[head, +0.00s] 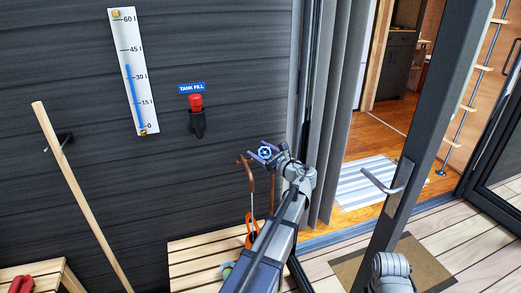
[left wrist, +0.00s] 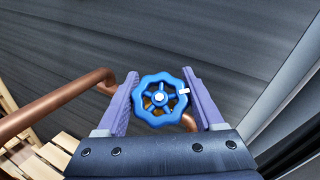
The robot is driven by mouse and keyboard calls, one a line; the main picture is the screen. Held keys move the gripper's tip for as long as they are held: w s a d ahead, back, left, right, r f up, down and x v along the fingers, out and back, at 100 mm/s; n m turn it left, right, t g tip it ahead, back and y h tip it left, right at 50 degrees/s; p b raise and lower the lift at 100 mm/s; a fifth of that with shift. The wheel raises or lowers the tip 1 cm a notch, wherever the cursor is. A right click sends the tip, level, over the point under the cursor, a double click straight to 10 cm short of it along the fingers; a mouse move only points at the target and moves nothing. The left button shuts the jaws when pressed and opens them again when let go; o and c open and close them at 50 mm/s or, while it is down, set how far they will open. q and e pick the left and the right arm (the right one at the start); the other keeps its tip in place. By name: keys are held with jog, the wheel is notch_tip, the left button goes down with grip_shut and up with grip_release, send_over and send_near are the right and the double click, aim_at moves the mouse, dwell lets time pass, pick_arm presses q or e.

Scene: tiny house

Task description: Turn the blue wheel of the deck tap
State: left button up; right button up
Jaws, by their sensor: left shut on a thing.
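The blue wheel (left wrist: 160,99) of the deck tap sits between the two purple fingers of my left gripper (left wrist: 162,104) in the left wrist view. It has a scalloped rim, spokes and a white mark on its right side. The fingers are shut on its rim. In the head view the wheel (head: 264,153) shows small between the fingers of my left gripper (head: 265,151), in front of the dark wall. The copper pipe (left wrist: 65,103) of the tap comes in from the left, and it also shows in the head view (head: 251,177). My right gripper is not in view.
A tank gauge (head: 133,75) with a blue column near 37 hangs on the wall. A red button (head: 196,103) sits under a "TANK FILL" label. A wooden bench (head: 195,256) stands below the tap. A grey curtain (head: 340,110) and an open door (head: 425,130) are to the right.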

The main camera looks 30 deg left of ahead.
aim_at(266, 155)
pick_arm(q)
jog(key=shift+n+g, duration=0.3)
jog(key=o, duration=1.4)
jog(key=shift+v, duration=3.9)
jog(key=shift+s, duration=0.1)
